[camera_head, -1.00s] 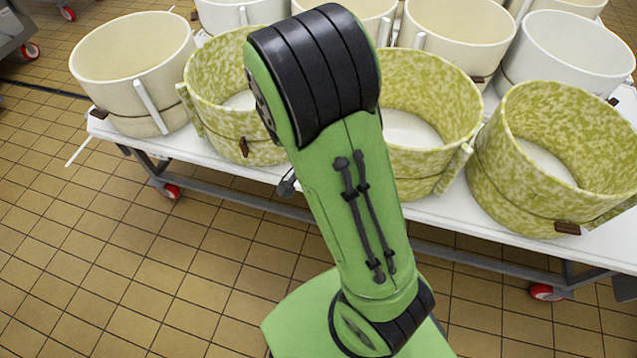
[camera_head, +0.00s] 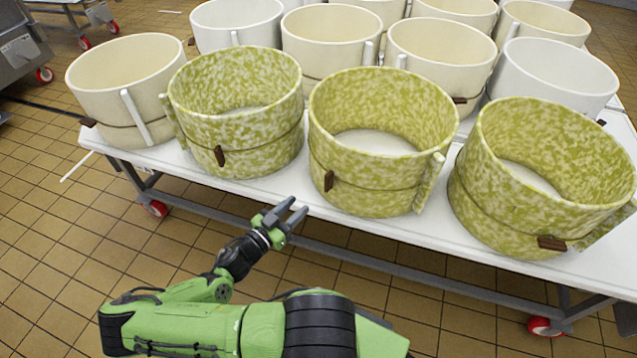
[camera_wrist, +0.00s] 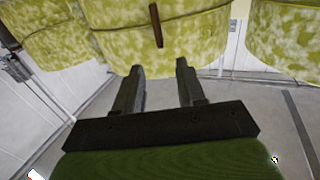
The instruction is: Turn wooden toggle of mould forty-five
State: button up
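Three green-mottled round moulds stand in the front row of the white table. The middle mould (camera_head: 375,140) has a dark wooden toggle (camera_head: 328,180) on a cord around its lower wall; the left mould (camera_head: 238,115) has one (camera_head: 219,156) and the right mould (camera_head: 540,175) has one (camera_head: 551,243). No number is readable, so I cannot tell which is forty-five. My gripper (camera_head: 286,212) is open and empty, just off the table's front edge, below and left of the middle toggle. In the wrist view a toggle (camera_wrist: 155,25) hangs upright ahead of and between the open fingers (camera_wrist: 160,70), apart from them.
The wheeled table's white top (camera_head: 290,195) has a narrow bare strip before the moulds. Cream and white moulds (camera_head: 130,85) crowd behind and to the left. The tiled floor (camera_head: 50,250) at the left is clear.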

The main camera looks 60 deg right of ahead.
aim_at(325, 181)
jog(key=b+x, duration=0.1)
jog(key=x, duration=1.2)
jog(key=shift+f+b, duration=0.1)
jog(key=shift+b, duration=0.2)
grip_shut()
